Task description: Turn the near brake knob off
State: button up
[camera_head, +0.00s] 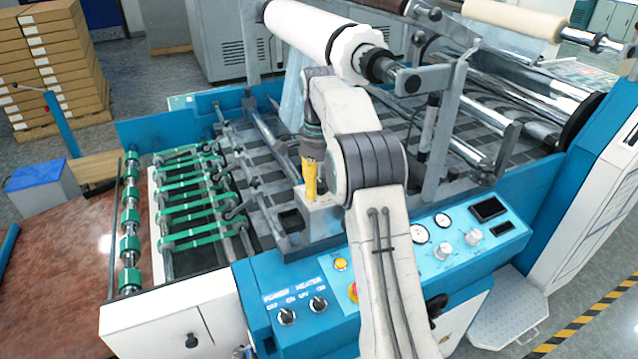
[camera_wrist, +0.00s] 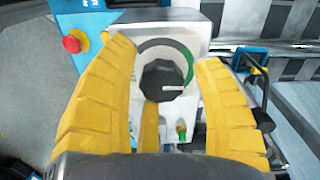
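In the wrist view a dark grey brake knob (camera_wrist: 163,80) faces the camera on a light grey housing (camera_wrist: 178,26). Its white pointer line points right. A ring around it is part green, part dark. My gripper (camera_wrist: 168,62) has its yellow fingers spread to the left and right of the knob, with a gap on each side; contact is not visible. In the head view my gripper (camera_head: 311,190) points down at the top of the light grey housing (camera_head: 322,222); the knob is hidden there.
A red button (camera_wrist: 75,42) on a blue panel is left of my gripper in the wrist view. In the head view the blue control panel (camera_head: 455,278) with gauges and switches lies in front. Green-banded rollers (camera_head: 200,215) are left, and a white roll (camera_head: 310,32) is behind.

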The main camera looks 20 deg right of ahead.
jog(key=c, duration=1)
jog(key=n+p, duration=0.3)
jog(key=n, duration=0.1)
jog(key=shift+s+r+n, duration=0.1)
jog(key=shift+s+n, duration=0.05)
jog(key=shift+n, duration=0.25)
jog(key=n+p, duration=0.2)
jog(key=n, duration=0.4)
jog(key=shift+s+d+p, duration=0.1)
jog(key=shift+d+p, duration=0.05)
jog(key=shift+p, duration=0.2)
jog(key=n, duration=0.4)
jog(key=n+p, duration=0.1)
jog(key=n, duration=0.1)
jog(key=shift+d+f+n, duration=0.1)
jog(key=shift+f+n, duration=0.2)
jog(key=shift+n, duration=0.1)
jog(key=n, duration=0.3)
jog(key=shift+d+n, duration=0.1)
jog(key=shift+n, duration=2)
